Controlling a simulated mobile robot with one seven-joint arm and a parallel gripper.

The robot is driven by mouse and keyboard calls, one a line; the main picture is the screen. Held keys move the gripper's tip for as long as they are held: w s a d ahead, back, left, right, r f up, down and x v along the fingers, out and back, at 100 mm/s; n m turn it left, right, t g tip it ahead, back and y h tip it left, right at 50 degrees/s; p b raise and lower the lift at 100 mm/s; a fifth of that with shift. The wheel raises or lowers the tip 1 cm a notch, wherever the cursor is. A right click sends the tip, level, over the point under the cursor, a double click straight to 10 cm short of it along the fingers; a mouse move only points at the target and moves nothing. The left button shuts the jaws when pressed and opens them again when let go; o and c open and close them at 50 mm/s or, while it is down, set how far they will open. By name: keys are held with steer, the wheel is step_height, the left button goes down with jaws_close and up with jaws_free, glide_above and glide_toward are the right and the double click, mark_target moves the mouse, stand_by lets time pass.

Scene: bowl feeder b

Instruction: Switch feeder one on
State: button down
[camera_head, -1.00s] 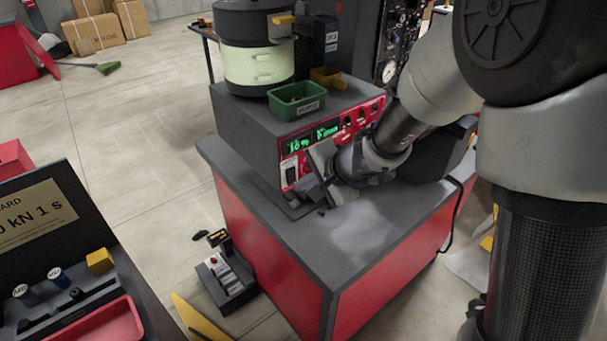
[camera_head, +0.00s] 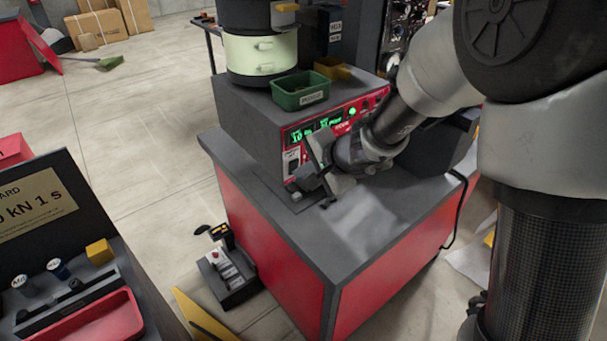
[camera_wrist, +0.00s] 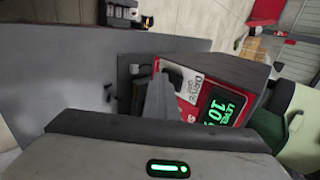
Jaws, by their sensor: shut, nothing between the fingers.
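The feeder drive unit is a grey box (camera_head: 250,118) with a red front panel (camera_head: 372,103) and green lit displays (camera_head: 302,133). A small round green light (camera_head: 352,111) glows right of the displays. A white switch plate (camera_head: 291,158) sits at the panel's lower left, partly covered by my gripper. In the wrist view, a black rocker switch (camera_wrist: 172,74) shows beside the white label, and a display (camera_wrist: 222,109) reads LEVEL 10. My gripper (camera_head: 312,172) is shut and empty, close in front of the switch area. I cannot tell whether it touches the switch.
The drive unit stands on a dark bench top (camera_head: 350,225) with red sides. A white bowl feeder (camera_head: 262,52) and a green bin (camera_head: 306,90) stand on the unit. A black pedal-like box (camera_head: 228,270) lies on the floor. The bench's front is mostly clear.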

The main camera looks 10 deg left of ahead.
steer(key=shift+r, duration=0.2)
steer(key=shift+r+p, duration=0.5)
steer(key=shift+r, duration=0.3)
steer(key=shift+d, duration=0.1)
